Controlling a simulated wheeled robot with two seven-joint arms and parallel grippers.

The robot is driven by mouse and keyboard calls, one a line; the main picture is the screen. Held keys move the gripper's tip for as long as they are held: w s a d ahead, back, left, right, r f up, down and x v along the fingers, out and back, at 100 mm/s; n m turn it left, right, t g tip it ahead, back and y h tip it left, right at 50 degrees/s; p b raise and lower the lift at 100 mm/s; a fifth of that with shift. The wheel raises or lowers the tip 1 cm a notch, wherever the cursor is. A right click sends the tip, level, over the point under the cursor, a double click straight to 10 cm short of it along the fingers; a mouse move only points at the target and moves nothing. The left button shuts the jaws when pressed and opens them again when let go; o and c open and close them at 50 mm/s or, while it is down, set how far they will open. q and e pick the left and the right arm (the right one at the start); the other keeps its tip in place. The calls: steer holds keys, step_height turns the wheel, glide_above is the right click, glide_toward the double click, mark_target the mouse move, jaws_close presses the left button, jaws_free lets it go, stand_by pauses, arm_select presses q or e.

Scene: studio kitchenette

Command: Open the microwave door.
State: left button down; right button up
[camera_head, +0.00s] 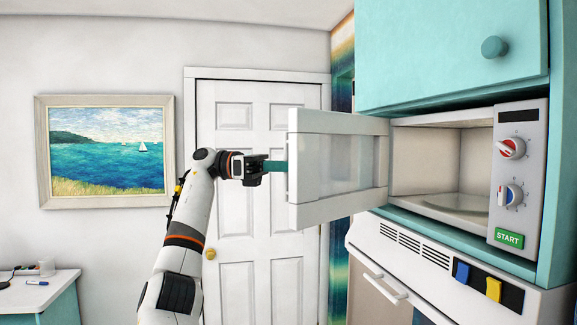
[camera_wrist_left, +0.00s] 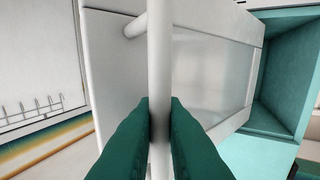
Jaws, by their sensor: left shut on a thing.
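The microwave (camera_head: 521,180) sits in a teal cabinet at the right, and its door (camera_head: 340,165) stands wide open, swung out to the left. The lit-looking cavity (camera_head: 430,165) shows, with a turntable plate (camera_head: 455,203) inside. My left gripper (camera_head: 277,167) is at the free edge of the door. In the left wrist view its teal fingers (camera_wrist_left: 160,125) are shut on the white bar handle (camera_wrist_left: 160,60), one on each side. The door (camera_wrist_left: 195,75) lies behind the handle there. My right gripper is not in view.
A teal cupboard (camera_head: 445,55) hangs above the microwave, and a white oven front (camera_head: 410,240) with a handle is below. A white room door (camera_head: 238,215) stands behind my arm. A small desk (camera_head: 45,295) is at the lower left.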

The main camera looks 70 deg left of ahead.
arm_select(q)
steer(key=c, duration=1.6)
jaws_free()
steer(key=shift+w, duration=0.15)
steer(key=shift+o, duration=0.2)
steer(key=p+v, duration=0.3)
steer(key=v, duration=0.4)
steer(key=shift+s+a, duration=0.15)
steer(key=shift+s, duration=0.1)
